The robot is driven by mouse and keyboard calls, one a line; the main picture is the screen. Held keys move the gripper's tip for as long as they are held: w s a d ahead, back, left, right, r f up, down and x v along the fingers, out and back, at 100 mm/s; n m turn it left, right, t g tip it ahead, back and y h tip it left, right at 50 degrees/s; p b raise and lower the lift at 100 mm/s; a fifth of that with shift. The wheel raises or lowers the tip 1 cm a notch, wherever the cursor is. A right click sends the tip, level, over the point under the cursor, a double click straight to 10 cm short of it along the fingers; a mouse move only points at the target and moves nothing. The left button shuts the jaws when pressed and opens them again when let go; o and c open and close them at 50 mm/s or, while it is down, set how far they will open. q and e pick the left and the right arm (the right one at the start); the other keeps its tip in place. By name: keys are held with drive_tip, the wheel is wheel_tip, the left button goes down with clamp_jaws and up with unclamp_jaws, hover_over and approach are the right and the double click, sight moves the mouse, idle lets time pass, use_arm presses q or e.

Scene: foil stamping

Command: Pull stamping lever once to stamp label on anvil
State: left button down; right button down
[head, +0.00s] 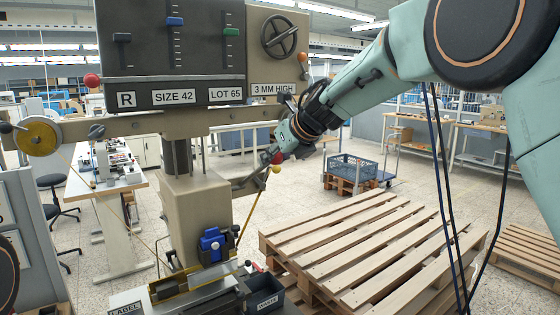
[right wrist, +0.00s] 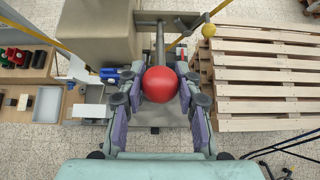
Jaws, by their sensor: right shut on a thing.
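The stamping press (head: 180,205) stands at the left of the head view, with a beige column and a dark panel. Its lever (head: 255,176) sticks out to the right of the column and ends in a red ball knob (head: 277,158). My right gripper (head: 282,153) is shut on this knob. In the right wrist view the red knob (right wrist: 160,84) sits between the two fingers, with the grey lever (right wrist: 160,45) running away from it. A blue part (head: 212,243) sits below the press head. I cannot make out a label on the anvil. My left gripper is not in view.
A dark waste bin (head: 268,302) stands at the foot of the press. A yellow ball (head: 276,170) on a yellow rod is close beside the knob. A stack of wooden pallets (head: 370,245) fills the floor to the right. A blue crate (head: 350,168) stands behind.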

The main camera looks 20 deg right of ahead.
drive_tip(key=shift+s+d+f+b, duration=0.15)
drive_tip(key=shift+s+f+b, duration=0.3)
drive_tip(key=shift+f+b, duration=0.35)
drive_tip(key=shift+s+d+f+b, duration=0.15)
drive_tip(key=shift+s+f+b, duration=0.25)
drive_tip(key=shift+f+b, duration=0.35)
drive_tip(key=shift+f, duration=0.15)
drive_tip(key=f+b, duration=0.1)
drive_tip(key=s+f+b, duration=0.1)
drive_tip(key=shift+s+d+f, duration=0.1)
drive_tip(key=shift+d+f, duration=0.1)
drive_tip(key=shift+f, duration=0.2)
drive_tip(key=f+b, duration=0.1)
drive_tip(key=s+f+b, duration=0.1)
drive_tip(key=f+b, duration=0.1)
drive_tip(key=shift+d+f, duration=0.15)
